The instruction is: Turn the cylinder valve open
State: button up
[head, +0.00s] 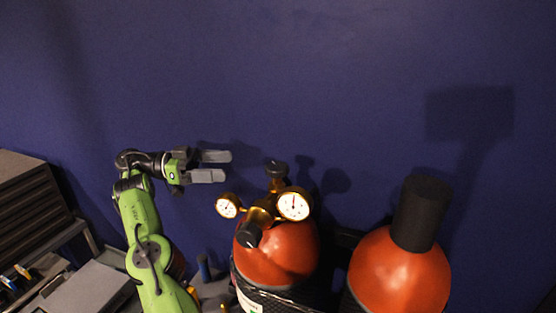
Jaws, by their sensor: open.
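The left gas cylinder (285,256) is orange-red and carries a brass regulator (262,210) with two round white gauges, one on the left (228,206) and one on the right (294,205). A dark round knob on top (276,168) looks like the cylinder valve handwheel. Another dark knob (249,235) sits at the front of the regulator. My gripper (219,166) is open and empty, to the left of the top knob and apart from it. Its two grey fingers point right, towards the knob.
A second orange-red cylinder (398,276) with a tall black cap (423,212) stands to the right. A dark blue wall (330,80) is behind. A dark drawer cabinet (28,205) and a grey bench surface (90,290) are at the left. The space above the cylinders is clear.

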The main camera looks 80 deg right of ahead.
jog(key=s+a+b, duration=0.2)
jog(key=s+b, duration=0.1)
jog(key=b, duration=0.4)
send_near(285, 166)
jog(key=s+d+f, duration=0.1)
jog(key=s+f, duration=0.1)
jog(key=x, duration=0.2)
jog(key=b+x, duration=0.1)
jog(key=x, duration=0.1)
jog(key=r+b+x, duration=0.1)
jog(key=x, duration=0.2)
jog(key=shift+s+a+r, duration=0.1)
jog(key=shift+a, duration=0.2)
jog(key=shift+s+d, duration=0.3)
jog(key=shift+r, duration=0.1)
jog(key=shift+a, duration=0.15)
